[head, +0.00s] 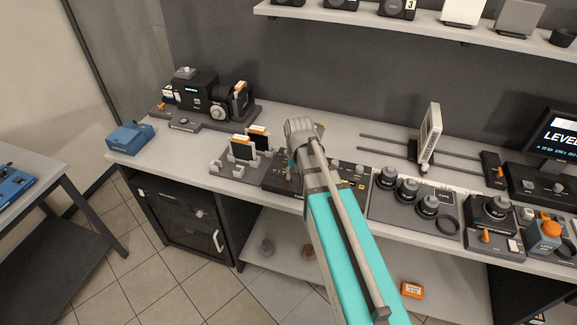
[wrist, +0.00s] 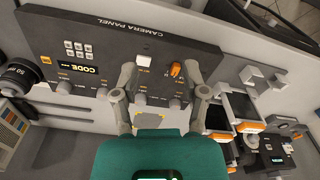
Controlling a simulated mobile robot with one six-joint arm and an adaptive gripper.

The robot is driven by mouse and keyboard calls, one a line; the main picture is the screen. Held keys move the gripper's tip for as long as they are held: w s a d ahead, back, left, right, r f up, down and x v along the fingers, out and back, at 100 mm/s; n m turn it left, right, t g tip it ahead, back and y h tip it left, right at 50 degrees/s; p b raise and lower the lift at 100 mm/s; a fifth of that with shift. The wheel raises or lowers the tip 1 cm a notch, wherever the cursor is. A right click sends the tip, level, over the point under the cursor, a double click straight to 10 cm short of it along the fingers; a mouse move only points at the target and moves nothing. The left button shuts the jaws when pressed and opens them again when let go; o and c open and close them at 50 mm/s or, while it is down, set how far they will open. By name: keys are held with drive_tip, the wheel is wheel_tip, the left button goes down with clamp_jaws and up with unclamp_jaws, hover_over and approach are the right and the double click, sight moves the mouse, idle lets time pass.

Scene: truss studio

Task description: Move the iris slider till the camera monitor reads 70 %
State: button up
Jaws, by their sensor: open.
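The dark camera panel (wrist: 105,38) fills much of the wrist view, its lettering upside down. It carries an orange control (wrist: 177,70), a white block (wrist: 144,61), a row of knobs and a small CODE display (wrist: 84,69). I cannot tell which control is the iris slider. My gripper (wrist: 160,70) is open over the panel, fingers apart, with the orange control and white block between them in the picture. In the head view my arm hides part of the panel (head: 273,182). The camera (head: 195,92) stands at the back left; its small screen is unreadable.
Two upright cards (head: 242,149) stand left of the panel. A blue box (head: 130,136) sits at the bench's left end. A shelf (head: 400,24) hangs above.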

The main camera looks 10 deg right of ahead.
drive_tip(key=w+r+m, duration=0.1)
drive_tip(key=w+m, duration=0.2)
drive_tip(key=w, duration=0.9)
drive_tip(key=shift+a+m, duration=0.15)
drive_tip(key=shift+m, duration=0.15)
drive_tip(key=shift+f, duration=0.15)
wheel_tip(320, 180, down, 14)
drive_tip(key=b, duration=1.3)
drive_tip(key=shift+r, duration=0.25)
drive_tip(key=shift+b, duration=0.3)
clamp_jaws()
